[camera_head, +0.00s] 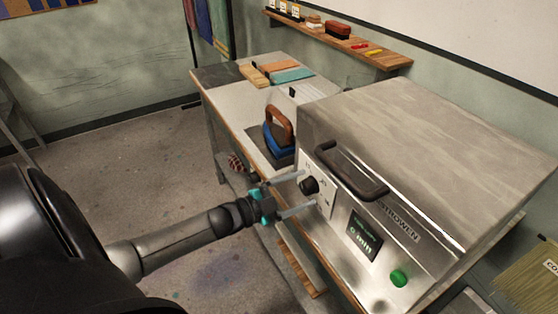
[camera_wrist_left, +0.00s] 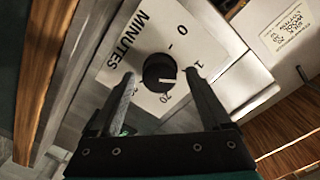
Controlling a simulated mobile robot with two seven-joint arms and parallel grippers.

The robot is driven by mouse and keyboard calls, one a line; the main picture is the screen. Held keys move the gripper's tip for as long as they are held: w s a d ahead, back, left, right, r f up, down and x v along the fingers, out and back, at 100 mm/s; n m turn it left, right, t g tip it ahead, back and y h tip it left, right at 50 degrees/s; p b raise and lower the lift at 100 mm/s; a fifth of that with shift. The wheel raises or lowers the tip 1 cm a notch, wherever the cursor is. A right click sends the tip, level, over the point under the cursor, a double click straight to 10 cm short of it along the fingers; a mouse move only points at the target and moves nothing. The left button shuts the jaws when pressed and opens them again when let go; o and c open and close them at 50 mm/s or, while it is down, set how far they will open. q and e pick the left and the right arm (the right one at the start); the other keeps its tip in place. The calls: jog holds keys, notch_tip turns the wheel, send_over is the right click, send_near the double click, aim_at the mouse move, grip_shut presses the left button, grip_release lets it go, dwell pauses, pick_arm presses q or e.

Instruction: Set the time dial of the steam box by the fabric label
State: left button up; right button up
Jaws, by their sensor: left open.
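The steam box (camera_head: 410,150) is a large grey metal box on the bench. Its front has a white plate with a black time dial (camera_head: 309,185), a display (camera_head: 363,238) that appears to read 0 min, and a green button (camera_head: 398,278). My left gripper (camera_head: 308,188) is open, its fingers on either side of the dial. In the left wrist view the dial (camera_wrist_left: 159,72) sits just beyond the fingertips, under the word MINUTES, with no clear contact. A white label (camera_wrist_left: 288,30) with small printed lines, probably the fabric label, is at the upper right there. My right gripper is out of view.
A blue iron (camera_head: 277,138) with a brown handle stands left of the box. Folded cloths (camera_head: 270,73) lie at the bench's far end. A wooden shelf (camera_head: 340,42) hangs on the back wall. The floor at left is open.

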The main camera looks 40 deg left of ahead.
pick_arm(q)
jog(key=v, duration=1.5)
jog(key=shift+p, duration=0.45)
jog(key=shift+f, duration=0.1)
jog(key=s+f+n+g+y+b, duration=0.2)
jog(key=s+f+n+g+y, duration=0.25)
jog(key=f, duration=1.05)
jog(key=s+f+n+g+y+b, duration=0.2)
jog(key=s+f+n+g+y, duration=0.3)
jog(key=f, duration=1.1)
jog(key=s+d+f+n+g+h+b, duration=0.2)
jog(key=s+d+f+g, duration=0.3)
jog(key=s+d+f, duration=0.9)
jog(key=s, duration=0.3)
jog(key=shift+s+d+g+h+b, duration=0.3)
jog(key=shift+s+g+h+b, duration=0.05)
jog(key=shift+f, duration=0.15)
